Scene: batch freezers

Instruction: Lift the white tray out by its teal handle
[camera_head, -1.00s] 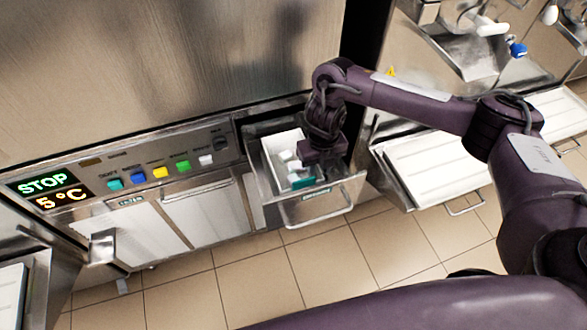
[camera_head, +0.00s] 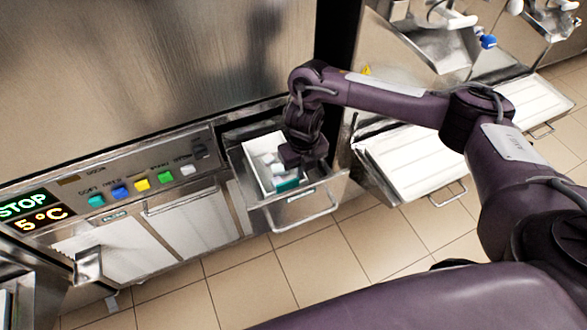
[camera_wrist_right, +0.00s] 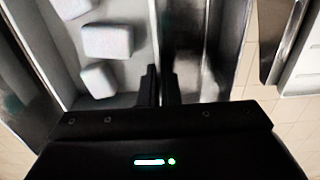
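The white tray (camera_head: 256,178) sits inside the pulled-out drawer, with several pale blocks in it. Its teal handle (camera_head: 287,185) is at the front end, partly behind my right gripper (camera_head: 297,166). In the right wrist view, the two dark fingers of my right gripper (camera_wrist_right: 160,88) stand close together with a narrow gap, at the tray's wall. Pale blocks (camera_wrist_right: 107,41) lie in the tray to their left. The teal handle does not show there, so I cannot tell whether the fingers hold it. My left gripper is not in view.
The open drawer (camera_head: 325,188) has a metal bar handle (camera_head: 303,219) at its front. The control panel (camera_head: 130,178) with coloured buttons is to its left. Another open drawer with a white tray (camera_head: 415,165) is to the right. The tiled floor (camera_head: 330,265) in front is clear.

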